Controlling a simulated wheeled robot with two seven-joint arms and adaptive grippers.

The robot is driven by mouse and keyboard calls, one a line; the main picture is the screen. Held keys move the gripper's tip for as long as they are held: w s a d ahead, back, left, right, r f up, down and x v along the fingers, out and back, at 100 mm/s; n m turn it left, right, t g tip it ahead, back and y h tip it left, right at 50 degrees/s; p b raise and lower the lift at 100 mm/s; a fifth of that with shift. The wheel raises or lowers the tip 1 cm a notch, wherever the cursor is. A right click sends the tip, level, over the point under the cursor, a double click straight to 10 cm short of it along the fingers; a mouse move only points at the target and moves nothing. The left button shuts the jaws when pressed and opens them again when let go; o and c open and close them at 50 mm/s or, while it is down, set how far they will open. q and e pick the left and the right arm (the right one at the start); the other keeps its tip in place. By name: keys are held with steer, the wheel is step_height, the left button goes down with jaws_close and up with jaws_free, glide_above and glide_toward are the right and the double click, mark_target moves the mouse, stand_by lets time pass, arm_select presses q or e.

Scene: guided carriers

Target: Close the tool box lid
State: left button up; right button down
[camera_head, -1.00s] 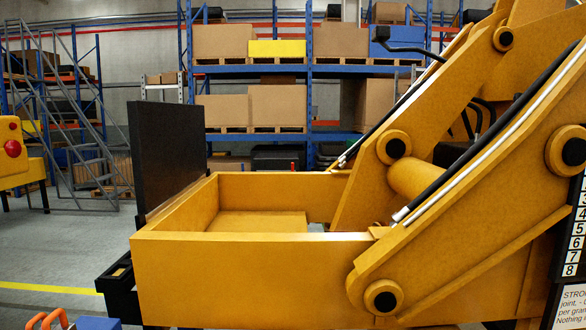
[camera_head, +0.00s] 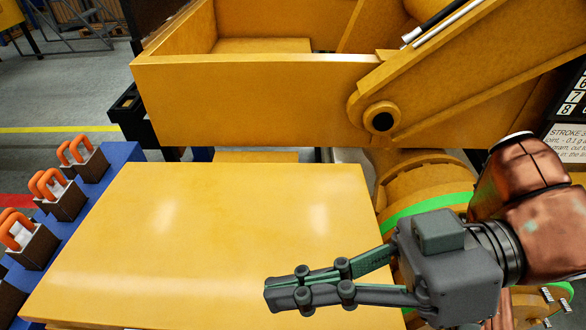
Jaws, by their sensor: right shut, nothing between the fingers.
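A broad flat yellow panel (camera_head: 215,225) fills the lower middle, with a smooth, shiny top. I cannot tell for certain whether it is the tool box lid, and nothing below it shows. Behind it is an open-topped yellow box (camera_head: 255,95) on the yellow machine. A dark upright panel (camera_head: 160,15) at that box's left side is cut off at the top edge. My right gripper (camera_head: 285,293) comes in from the lower right, its shut, empty fingers pointing left over the panel. I cannot tell whether they touch it. My left gripper is not in view.
A blue rack (camera_head: 118,162) along the left holds several brown blocks with orange handles (camera_head: 48,185). A round yellow part with a green band (camera_head: 440,200) lies right of the panel, close to my right arm. Open floor (camera_head: 45,95) shows at the upper left.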

steer(key=s+r+v, duration=0.1)
steer(key=r+v, duration=0.1)
steer(key=v, duration=0.8)
stand_by(0.3)
